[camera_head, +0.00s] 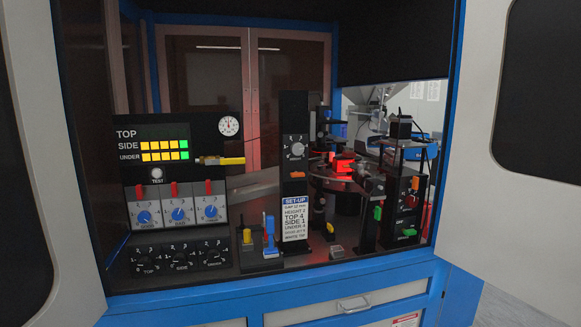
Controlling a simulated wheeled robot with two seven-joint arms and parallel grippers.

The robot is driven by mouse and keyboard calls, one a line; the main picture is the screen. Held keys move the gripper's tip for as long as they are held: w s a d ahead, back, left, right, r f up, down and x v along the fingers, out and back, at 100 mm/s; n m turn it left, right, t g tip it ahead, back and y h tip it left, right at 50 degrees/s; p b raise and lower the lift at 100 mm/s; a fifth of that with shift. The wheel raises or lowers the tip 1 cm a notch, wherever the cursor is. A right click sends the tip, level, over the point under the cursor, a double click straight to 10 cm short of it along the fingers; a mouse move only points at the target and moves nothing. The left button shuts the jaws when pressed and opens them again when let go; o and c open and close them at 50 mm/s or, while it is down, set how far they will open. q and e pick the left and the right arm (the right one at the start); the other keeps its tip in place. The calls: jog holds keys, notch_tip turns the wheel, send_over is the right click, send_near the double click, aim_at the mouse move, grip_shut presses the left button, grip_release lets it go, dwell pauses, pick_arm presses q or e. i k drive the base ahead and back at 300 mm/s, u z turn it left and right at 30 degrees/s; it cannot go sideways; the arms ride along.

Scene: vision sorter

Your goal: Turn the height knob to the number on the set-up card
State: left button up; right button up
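The set-up card (296,219) is on the lower front of a black column. Its lines seem to read HEIGHT 2, TOP 4, SIDE 1 and UNDER 4; the smaller lines are hard to read. Above it on the column is a round grey knob (293,147) with numbers around it, apparently the height knob. Its label and exact pointer setting are too small to tell. Neither of my grippers is in view, and nothing touches the knob or card.
Open white doors flank the cabinet. Yellow and blue levers (269,236) stand left of the card. A turntable with a red part (343,163) is right of the column.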

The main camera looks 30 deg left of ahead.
aim_at(297, 148)
jog(key=u, duration=1)
